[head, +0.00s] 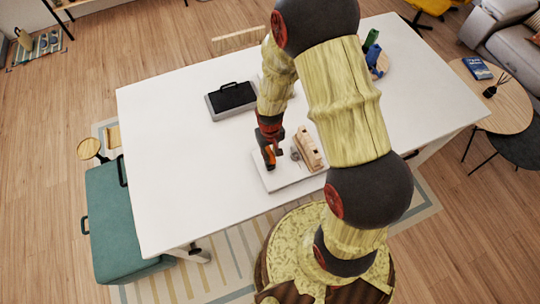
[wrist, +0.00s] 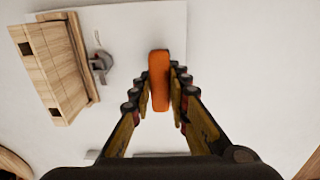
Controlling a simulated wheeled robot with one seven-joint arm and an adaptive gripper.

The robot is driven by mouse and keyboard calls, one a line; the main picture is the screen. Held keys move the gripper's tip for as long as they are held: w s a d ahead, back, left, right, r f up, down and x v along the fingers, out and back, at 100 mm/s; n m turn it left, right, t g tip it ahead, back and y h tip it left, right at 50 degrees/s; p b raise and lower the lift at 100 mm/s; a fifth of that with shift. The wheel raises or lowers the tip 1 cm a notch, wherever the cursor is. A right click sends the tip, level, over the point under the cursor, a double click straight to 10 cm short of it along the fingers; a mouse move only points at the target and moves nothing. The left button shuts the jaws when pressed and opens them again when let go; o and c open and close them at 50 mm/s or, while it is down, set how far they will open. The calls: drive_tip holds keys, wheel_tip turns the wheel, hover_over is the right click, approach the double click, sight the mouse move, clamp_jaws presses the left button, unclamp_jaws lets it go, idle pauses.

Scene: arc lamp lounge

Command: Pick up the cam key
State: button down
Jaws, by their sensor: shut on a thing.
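The cam key appears to be the orange bar-shaped piece (wrist: 160,82), upright in the picture between my fingertips in the wrist view. In the head view it shows as a small orange patch (head: 270,158). My gripper (wrist: 160,72) is shut on it, with a finger on each side. In the head view my gripper (head: 268,150) is over the left part of a white board (head: 274,182). I cannot tell whether the key touches the board. Its lower end is hidden.
A wooden block (head: 308,147) and a small grey metal part (head: 295,153) are on the board, right of my gripper. A dark-topped case (head: 231,98) stands farther back on the white table (head: 160,150). The table's left side is clear.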

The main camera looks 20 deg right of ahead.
drive_tip(key=r, duration=1)
drive_tip(key=shift+d+b, duration=0.35)
drive_tip(key=d+f+m+p, duration=0.1)
drive_tip(key=d+m, duration=0.4)
drive_tip(key=m, duration=0.8)
drive_tip(key=d+f+m+p, duration=0.1)
drive_tip(key=d+m, duration=0.4)
drive_tip(key=m, duration=0.8)
drive_tip(key=shift+d+m, duration=0.4)
